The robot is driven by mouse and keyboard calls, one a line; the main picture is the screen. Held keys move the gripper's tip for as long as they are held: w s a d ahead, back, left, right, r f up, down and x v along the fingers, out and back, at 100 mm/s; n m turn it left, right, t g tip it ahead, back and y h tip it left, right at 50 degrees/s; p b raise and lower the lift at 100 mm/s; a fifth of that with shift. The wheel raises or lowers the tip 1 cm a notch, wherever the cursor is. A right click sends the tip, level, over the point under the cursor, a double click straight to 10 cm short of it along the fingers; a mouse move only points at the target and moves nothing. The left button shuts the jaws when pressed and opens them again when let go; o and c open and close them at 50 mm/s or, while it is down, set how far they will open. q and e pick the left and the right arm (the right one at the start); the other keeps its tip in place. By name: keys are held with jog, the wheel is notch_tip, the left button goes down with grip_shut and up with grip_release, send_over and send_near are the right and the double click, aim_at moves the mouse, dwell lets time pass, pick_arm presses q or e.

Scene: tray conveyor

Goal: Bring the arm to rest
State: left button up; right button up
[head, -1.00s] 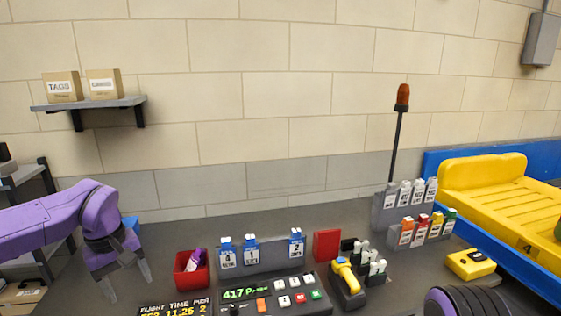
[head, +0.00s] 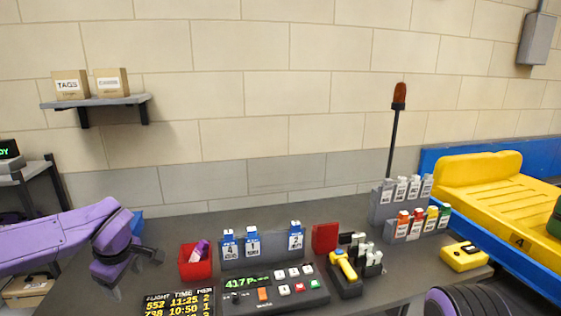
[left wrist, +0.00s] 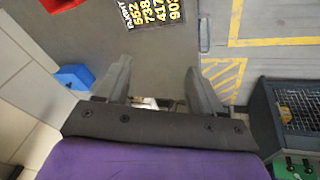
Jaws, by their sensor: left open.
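My left arm is purple and comes in from the left in the head view. Its gripper (head: 148,268) is over the left part of the dark grey desk (head: 180,222), left of the red bin (head: 196,262). In the left wrist view its two grey fingers (left wrist: 158,88) are spread apart with nothing between them. A purple part of my other arm (head: 468,303) shows at the bottom right of the head view; its gripper is out of view.
A flight board (head: 178,304), a control panel (head: 275,290) and a tag rack (head: 262,250) stand on the desk. A yellow scanner (head: 343,266) sits in its holder. A yellow tray (head: 485,195) lies on the blue conveyor at the right. A blue object (left wrist: 75,77) is near my left gripper.

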pick_arm(q)
jog(key=s+d+f+m+t+y+b, duration=0.1)
jog(key=s+d+f+t, duration=0.2)
jog(key=f, duration=1)
jog(key=s+d+f+m+t+y+b, duration=0.15)
jog(key=s+f, duration=0.45)
jog(key=f, duration=0.7)
jog(key=s+f+m+g+b, duration=0.1)
jog(key=s+f+m, duration=0.1)
jog(key=s+f, duration=0.2)
jog(key=s+f+m+g+h, duration=0.1)
jog(key=s+f, duration=0.4)
jog(key=s, duration=0.6)
jog(key=s+f+m+g+b, duration=0.1)
jog(key=s+f+m+g, duration=0.1)
jog(key=s, duration=0.5)
notch_tip(320, 180, down, 2)
jog(key=shift+s+d+f+m+b, duration=0.15)
jog(key=shift+s+m+b, duration=0.2)
jog(key=shift+m, duration=0.5)
jog(key=shift+h, duration=0.25)
